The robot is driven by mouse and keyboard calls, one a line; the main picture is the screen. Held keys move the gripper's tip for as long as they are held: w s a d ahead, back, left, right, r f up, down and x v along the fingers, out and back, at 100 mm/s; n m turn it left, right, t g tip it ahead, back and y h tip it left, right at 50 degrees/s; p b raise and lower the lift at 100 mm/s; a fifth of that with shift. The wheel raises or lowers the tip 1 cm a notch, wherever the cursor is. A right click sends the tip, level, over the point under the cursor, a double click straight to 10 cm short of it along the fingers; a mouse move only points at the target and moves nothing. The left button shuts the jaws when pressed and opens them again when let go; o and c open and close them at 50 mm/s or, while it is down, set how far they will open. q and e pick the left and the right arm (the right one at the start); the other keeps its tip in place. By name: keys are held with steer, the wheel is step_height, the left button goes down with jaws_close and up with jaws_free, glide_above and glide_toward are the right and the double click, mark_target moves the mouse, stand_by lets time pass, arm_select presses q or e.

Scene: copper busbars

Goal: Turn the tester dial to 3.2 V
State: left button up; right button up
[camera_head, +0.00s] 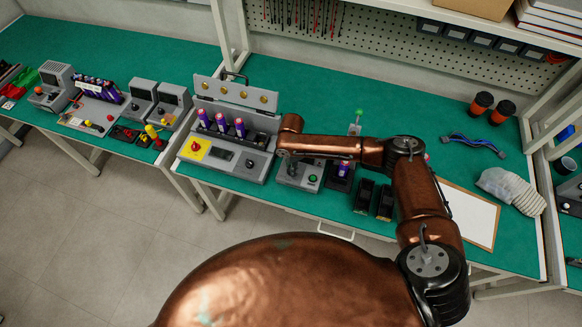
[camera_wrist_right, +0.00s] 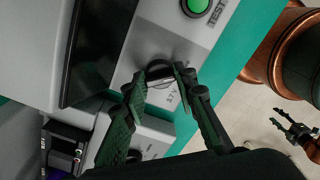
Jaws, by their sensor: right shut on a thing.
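The grey tester (camera_head: 297,184) stands on the green bench, partly hidden under my right arm; its green button (camera_head: 313,179) shows beside the arm. In the right wrist view the tester face (camera_wrist_right: 140,50) has a dark screen (camera_wrist_right: 97,45), a green button (camera_wrist_right: 195,6) and a round dark dial (camera_wrist_right: 160,72). My right gripper (camera_wrist_right: 156,80) is shut on the dial, one finger on each side.
A grey case (camera_head: 228,125) with purple cells stands left of the tester. A purple cell in a black holder (camera_head: 340,176) and black blocks (camera_head: 364,195) are to its right.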

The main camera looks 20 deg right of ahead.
steer(key=shift+s+r+m+p, duration=0.15)
steer(key=shift+m+p, duration=0.35)
steer(key=shift+p, duration=0.3)
steer(key=shift+m+p, duration=1.1)
steer(key=shift+p, duration=0.15)
steer(key=m+p, duration=0.3)
steer(key=shift+m+p, duration=0.4)
steer(key=shift+m, duration=0.3)
steer(key=o, duration=1.2)
steer(key=shift+w, duration=0.2)
steer(key=shift+c, duration=0.2)
